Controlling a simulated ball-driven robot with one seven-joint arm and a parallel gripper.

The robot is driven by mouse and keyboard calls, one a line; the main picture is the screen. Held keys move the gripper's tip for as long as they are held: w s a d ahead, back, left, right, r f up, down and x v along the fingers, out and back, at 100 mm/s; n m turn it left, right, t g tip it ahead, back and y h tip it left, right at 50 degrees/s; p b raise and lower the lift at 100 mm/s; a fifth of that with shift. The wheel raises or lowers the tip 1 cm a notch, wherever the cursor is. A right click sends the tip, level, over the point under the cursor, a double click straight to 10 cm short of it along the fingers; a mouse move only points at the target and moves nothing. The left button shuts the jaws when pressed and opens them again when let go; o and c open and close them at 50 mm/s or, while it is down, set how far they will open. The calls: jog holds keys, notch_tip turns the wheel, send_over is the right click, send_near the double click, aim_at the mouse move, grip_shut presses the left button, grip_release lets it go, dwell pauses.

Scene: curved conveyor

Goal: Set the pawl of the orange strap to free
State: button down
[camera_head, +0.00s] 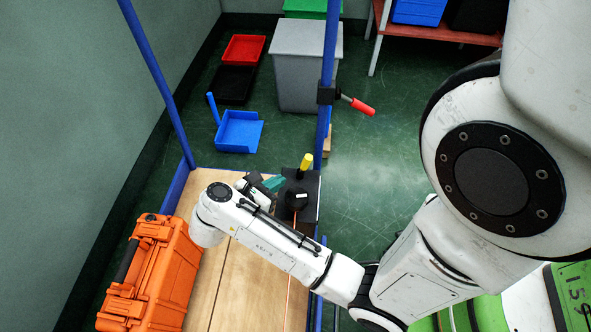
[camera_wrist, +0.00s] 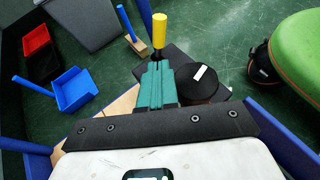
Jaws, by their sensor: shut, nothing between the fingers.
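The orange strap (camera_head: 294,226) is a thin line running down the wooden bed from a black ratchet unit (camera_head: 308,212) at the bed's far right corner. The unit carries a round black drum (camera_head: 297,199), which shows a white mark in the wrist view (camera_wrist: 195,82). A lever with a yellow handle (camera_head: 306,163) stands up behind it; it also shows in the wrist view (camera_wrist: 159,31). Which part is the pawl I cannot tell. My gripper (camera_head: 280,181), with teal fingers, is shut and empty. In the wrist view its tips (camera_wrist: 158,64) are just below the yellow handle; contact is unclear.
An orange case (camera_head: 150,275) lies on the bed's left. Blue posts (camera_head: 150,60) rise around the bed; one bears a red-handled lever (camera_head: 362,107). A grey bin (camera_head: 305,65) and blue dustpan (camera_head: 238,131) are on the floor beyond. Open floor lies right of the ratchet.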

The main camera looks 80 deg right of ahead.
aim_at(304, 165)
jog(key=b+x, duration=0.1)
jog(key=x, duration=0.2)
jog(key=b+x, duration=0.1)
jog(key=x, duration=0.3)
jog(key=shift+s+d+r, duration=0.1)
jog(key=shift+d+r, duration=0.05)
jog(key=shift+r, duration=0.05)
jog(key=shift+s+d, duration=0.25)
jog(key=shift+d, duration=0.3)
jog(key=shift+s+r, duration=0.1)
jog(key=shift+s+r+m+t+p, duration=0.2)
jog(key=shift+s+m+t+p, duration=0.1)
jog(key=shift+s+t+p, duration=0.35)
jog(key=shift+s+d+f+p, duration=0.1)
jog(key=shift+s+f+p, duration=0.2)
jog(key=shift+p, duration=0.05)
jog(key=shift+w, duration=0.15)
jog(key=shift+w, duration=0.65)
